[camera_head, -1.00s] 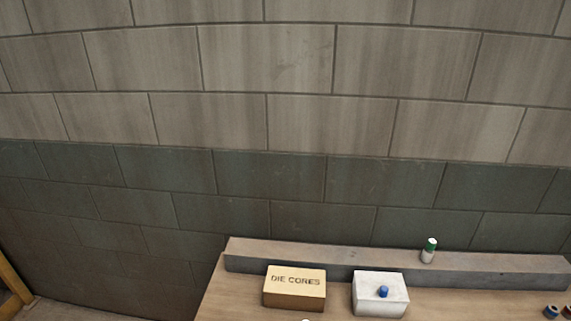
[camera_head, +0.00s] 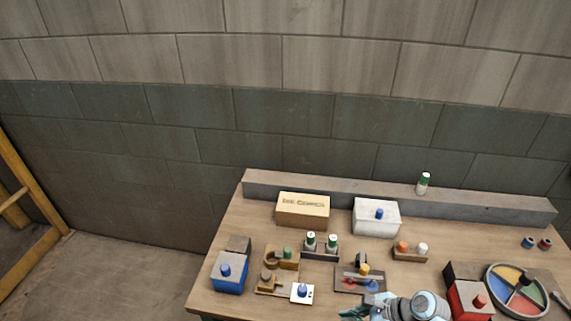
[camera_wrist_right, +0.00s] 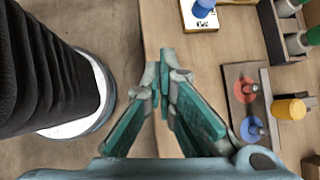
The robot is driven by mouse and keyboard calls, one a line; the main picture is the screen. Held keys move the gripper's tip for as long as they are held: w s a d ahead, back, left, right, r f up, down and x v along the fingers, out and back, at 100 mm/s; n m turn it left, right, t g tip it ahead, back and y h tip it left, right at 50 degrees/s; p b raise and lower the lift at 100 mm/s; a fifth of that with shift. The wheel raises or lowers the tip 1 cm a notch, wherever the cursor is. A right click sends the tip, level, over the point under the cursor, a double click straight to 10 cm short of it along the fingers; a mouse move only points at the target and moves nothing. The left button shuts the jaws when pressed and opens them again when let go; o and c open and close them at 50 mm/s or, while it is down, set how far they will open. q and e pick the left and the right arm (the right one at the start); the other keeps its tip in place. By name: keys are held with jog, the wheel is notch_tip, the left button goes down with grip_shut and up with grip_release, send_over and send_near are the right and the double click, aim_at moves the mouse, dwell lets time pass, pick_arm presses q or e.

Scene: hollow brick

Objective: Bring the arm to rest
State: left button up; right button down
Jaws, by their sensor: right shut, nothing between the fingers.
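My right gripper (camera_head: 352,314) shows at the bottom of the head view, by the front of the wooden table (camera_head: 225,225). In the right wrist view its teal fingers (camera_wrist_right: 161,78) meet at the tips and are shut with nothing between them. They are over the table's edge, left of a grey plate (camera_wrist_right: 238,78) with a red and a blue spot and a yellow knob (camera_wrist_right: 290,108). My left gripper is in neither view.
On the table stand a blue box (camera_head: 229,285), a tan box (camera_head: 303,217), a white box (camera_head: 377,222), a red box (camera_head: 468,300) and a coloured round tray (camera_head: 517,316). A grey ledge (camera_head: 330,193) runs along the back. Bare floor (camera_head: 130,275) lies to the left.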

jog(key=s+d+f+n+g+h+b, duration=0.1)
jog(key=s+d+f+n+h, duration=0.15)
jog(key=s+f, duration=0.5)
jog(key=s+d+f+n+h+b, duration=0.15)
jog(key=s+d+f+n, duration=0.25)
jog(key=f, duration=0.7)
jog(key=s+d+f+n+h+b, duration=0.1)
jog(key=s+f+n, duration=0.2)
jog(key=s+n, duration=0.2)
jog(key=s+d+f+n+h, duration=0.1)
jog(key=s+f+n, duration=0.3)
jog(key=s, duration=0.6)
jog(key=s+d+f+n+g+h+b, duration=0.1)
jog(key=s+f+n, duration=0.3)
jog(key=s, duration=0.4)
jog(key=shift+s+d+f+n+h+b, duration=0.25)
jog(key=shift+n+h, duration=0.25)
jog(key=shift+n, duration=0.35)
jog(key=shift+w, duration=0.1)
